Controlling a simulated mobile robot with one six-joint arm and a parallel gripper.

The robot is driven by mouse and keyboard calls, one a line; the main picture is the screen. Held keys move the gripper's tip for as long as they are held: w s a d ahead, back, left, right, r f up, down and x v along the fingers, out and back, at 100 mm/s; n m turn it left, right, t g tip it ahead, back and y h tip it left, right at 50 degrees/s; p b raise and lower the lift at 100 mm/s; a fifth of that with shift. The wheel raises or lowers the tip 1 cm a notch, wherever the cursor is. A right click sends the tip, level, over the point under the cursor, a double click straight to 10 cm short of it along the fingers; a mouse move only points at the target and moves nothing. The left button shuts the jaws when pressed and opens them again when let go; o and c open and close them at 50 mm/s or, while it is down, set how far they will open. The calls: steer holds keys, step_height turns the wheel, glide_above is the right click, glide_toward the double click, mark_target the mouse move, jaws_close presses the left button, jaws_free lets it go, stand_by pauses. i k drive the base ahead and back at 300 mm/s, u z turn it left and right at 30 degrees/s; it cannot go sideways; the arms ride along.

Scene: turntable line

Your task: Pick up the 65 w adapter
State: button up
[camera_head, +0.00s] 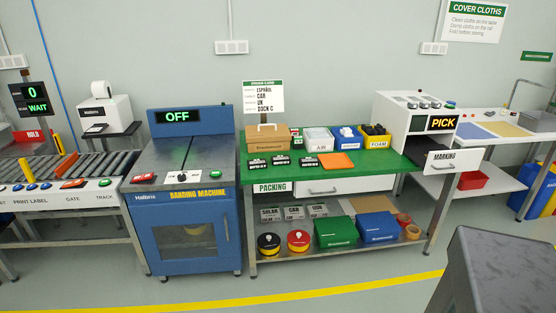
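Three small dark blocks with white lettering lie in a row on the green packing table top (350,172). They look like adapters: a left one (256,163), a middle one (281,160) and a right one (306,161). Their print is too small for me to read the wattage, so I cannot tell which is the 65 W adapter. They lie in front of the cardboard box and the white bin. My gripper is not in view.
The blue banding machine (185,225) adjoins on the left. Floor in front is clear.

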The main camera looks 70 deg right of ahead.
mark_target(279, 160)
steer(key=z, duration=0.25)
steer(key=i, duration=0.8)
steer(key=z, duration=0.75)
steer(key=i, duration=0.7)
steer(key=z, duration=0.4)
